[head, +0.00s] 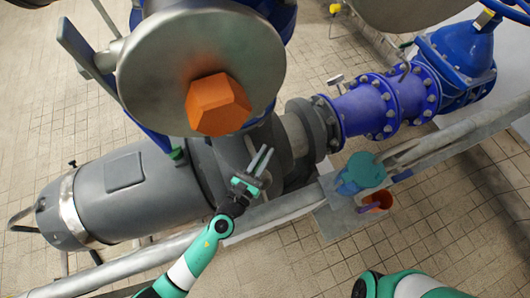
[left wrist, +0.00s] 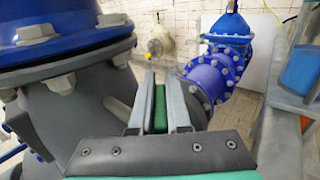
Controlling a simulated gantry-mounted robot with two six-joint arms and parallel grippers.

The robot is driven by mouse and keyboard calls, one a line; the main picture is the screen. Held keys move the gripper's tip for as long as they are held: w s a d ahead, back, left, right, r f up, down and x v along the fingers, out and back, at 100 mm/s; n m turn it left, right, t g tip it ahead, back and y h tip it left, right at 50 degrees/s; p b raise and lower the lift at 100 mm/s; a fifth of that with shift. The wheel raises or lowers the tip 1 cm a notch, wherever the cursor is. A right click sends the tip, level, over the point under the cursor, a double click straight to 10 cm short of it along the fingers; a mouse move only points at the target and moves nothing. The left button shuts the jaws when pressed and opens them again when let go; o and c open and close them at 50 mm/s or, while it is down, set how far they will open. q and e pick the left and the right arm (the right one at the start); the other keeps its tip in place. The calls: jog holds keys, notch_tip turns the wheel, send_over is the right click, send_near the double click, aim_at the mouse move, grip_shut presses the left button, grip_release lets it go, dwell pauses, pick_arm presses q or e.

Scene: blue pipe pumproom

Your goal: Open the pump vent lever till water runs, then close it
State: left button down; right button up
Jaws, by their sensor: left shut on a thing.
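My left gripper (head: 264,156) is over the grey pump casing (head: 228,150), beside its flange. In the left wrist view its two grey fingers stand on either side of a narrow green piece (left wrist: 160,108) and are shut on it. The green piece looks like the vent lever, lying along the fingers. In the head view the lever cannot be made out between the fingers. The vent outlet cannot be made out, and no running water shows. Only part of my right arm shows at the bottom right; its gripper is out of view.
A large grey flange with an orange hex piece (head: 217,104) hangs over the pump. Blue pipework (head: 368,105) runs right. A grey rail (head: 285,207) crosses in front. A teal item (head: 362,172) and an orange cup (head: 378,199) sit by the rail. Tiled floor lies open in front.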

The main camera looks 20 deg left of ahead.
aim_at(254, 173)
dwell(0.4)
pick_arm(q)
jog(key=c, duration=0.9)
grip_release()
jog(key=s, duration=1.1)
jog(key=shift+s+a, duration=0.35)
jog(key=shift+a, duration=0.05)
